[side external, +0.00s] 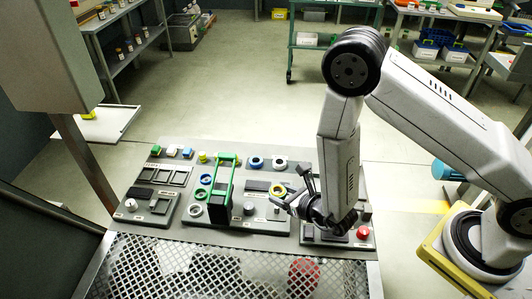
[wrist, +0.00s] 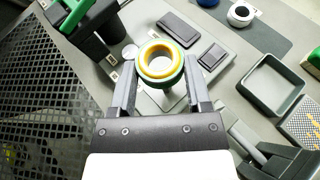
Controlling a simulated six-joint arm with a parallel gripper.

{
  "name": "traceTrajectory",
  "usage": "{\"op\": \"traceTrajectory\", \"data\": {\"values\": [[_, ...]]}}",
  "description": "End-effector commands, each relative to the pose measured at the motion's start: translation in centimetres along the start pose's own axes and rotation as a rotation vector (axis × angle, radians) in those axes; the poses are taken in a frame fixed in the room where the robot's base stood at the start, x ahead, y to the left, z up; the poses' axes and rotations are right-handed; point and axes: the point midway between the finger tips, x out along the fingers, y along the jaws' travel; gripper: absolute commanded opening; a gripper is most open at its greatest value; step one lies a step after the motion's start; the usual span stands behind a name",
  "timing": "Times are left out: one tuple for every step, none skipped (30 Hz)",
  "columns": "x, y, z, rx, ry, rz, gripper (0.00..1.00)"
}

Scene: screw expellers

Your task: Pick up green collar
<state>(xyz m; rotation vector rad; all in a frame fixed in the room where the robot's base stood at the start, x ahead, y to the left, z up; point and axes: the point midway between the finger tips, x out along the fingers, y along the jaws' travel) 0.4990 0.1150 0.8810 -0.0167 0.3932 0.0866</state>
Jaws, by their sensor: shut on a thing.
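A green collar (wrist: 168,78) sits between the two fingers of my gripper (wrist: 160,64) in the wrist view. A yellow ring (wrist: 147,53) with a pale inner rim lies over its top, so most of the green shows only along the near side. My fingers are shut on the green collar, one on each side. In the side view my gripper (side external: 285,203) is low over the panel, and the yellow ring (side external: 277,190) shows at its tip. The green part is hard to make out there. I cannot tell whether the collar touches the panel.
A dark block with a green handle (side external: 235,170) stands left of my gripper. Blue, white and green rings (side external: 254,162) lie on the panel (side external: 300,153). A red button (side external: 363,233) is at right. An open grey tray (wrist: 272,86) is right of the collar. A perforated grille (side external: 200,275) fills the front.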

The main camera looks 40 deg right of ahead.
Motion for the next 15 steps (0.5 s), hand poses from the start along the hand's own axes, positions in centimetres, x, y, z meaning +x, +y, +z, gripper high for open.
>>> {"op": "traceTrajectory", "data": {"values": [[-0.2,0.0,0.6,0.001,-0.004,0.0,0.0],[-0.3,0.0,0.8,0.001,-0.004,0.0,0.0],[-0.4,0.0,1.2,0.0,-0.004,0.0,0.0],[-0.5,0.0,1.3,0.0,-0.003,0.0,0.0],[-0.6,0.0,1.5,0.0,-0.003,0.0,0.0],[-0.6,0.0,1.7,0.0,-0.003,0.0,0.0],[-0.7,0.0,1.9,0.0,-0.003,0.0,0.0],[-0.7,0.0,2.0,0.0,-0.002,0.0,0.0],[-0.8,0.0,2.1,-0.001,-0.002,0.0,0.0],[-0.9,0.0,2.1,-0.001,-0.001,0.0,0.0],[-0.9,0.0,2.2,-0.001,-0.001,0.0,0.0],[-0.9,0.0,2.3,-0.001,-0.001,0.0,0.0],[-0.9,0.0,2.3,-0.001,-0.002,0.0,0.0],[-0.9,0.0,2.4,-0.001,-0.002,0.0,0.0],[-1.0,0.0,2.4,-0.001,-0.002,0.0,0.0]]}}
